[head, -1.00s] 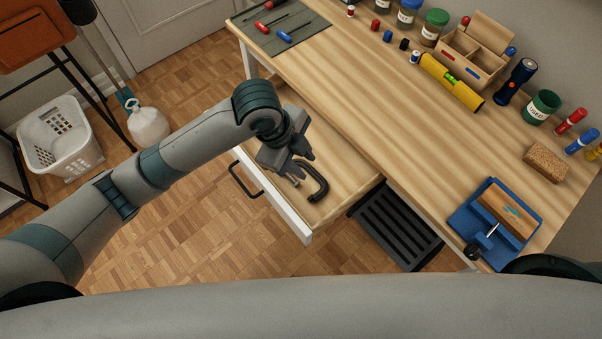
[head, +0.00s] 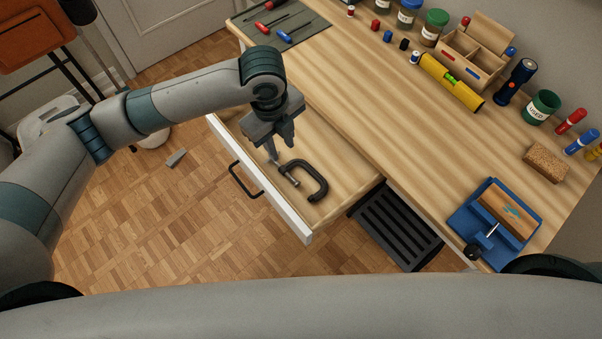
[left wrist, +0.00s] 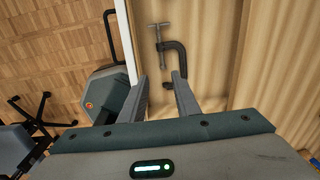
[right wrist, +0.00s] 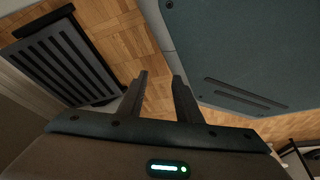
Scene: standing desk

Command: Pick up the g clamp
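The dark g clamp (head: 318,183) lies in the open wooden drawer (head: 330,158), near its front side. It also shows in the left wrist view (left wrist: 181,52), beyond the fingertips, with its screw bar towards the top. My left gripper (head: 281,158) is above the drawer, just behind and left of the clamp in the head view. In the left wrist view its fingers (left wrist: 163,80) are apart with nothing between them. My right gripper (right wrist: 160,78) shows only in the right wrist view, fingers apart and empty, over the floor.
The drawer's white front (head: 285,215) has a black handle (head: 240,180). The desk top (head: 400,125) above holds a yellow spirit level (head: 452,82), a blue vise (head: 470,222) and other items. A black slatted footrest (head: 395,228) stands below. The drawer is otherwise bare where visible.

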